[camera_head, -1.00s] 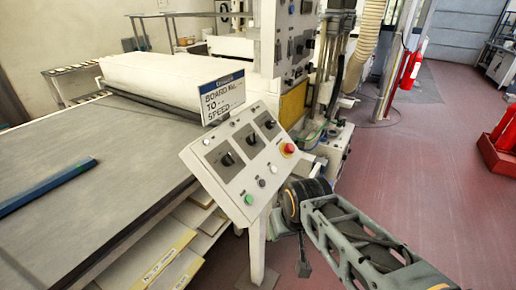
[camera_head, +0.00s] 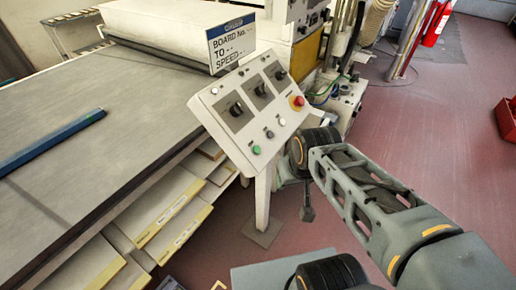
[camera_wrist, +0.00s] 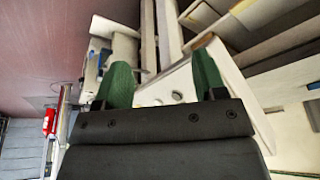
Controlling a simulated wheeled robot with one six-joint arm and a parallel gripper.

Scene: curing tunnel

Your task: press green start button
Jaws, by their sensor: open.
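The green start button (camera_head: 256,150) is at the lower left corner of the tilted white control panel (camera_head: 215,105) in the head view. A black button (camera_head: 269,134) and a white button (camera_head: 281,122) run up to its right, then a red knob (camera_head: 298,101) on a yellow base. In the wrist view my gripper (camera_wrist: 164,80) has its two green fingertips apart, with nothing between them but the panel (camera_wrist: 182,84) beyond. I cannot pick out the green button there. In the head view my arm's wrist end is right of the panel; the fingers are not clearly visible.
A large grey table (camera_head: 110,95) with a blue bar (camera_head: 52,142) lies left. Shelves with boards (camera_head: 165,215) sit under it. A sign (camera_head: 232,45) stands behind the panel. A post (camera_head: 263,205) holds the panel up. Red floor (camera_head: 435,140) is open at right.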

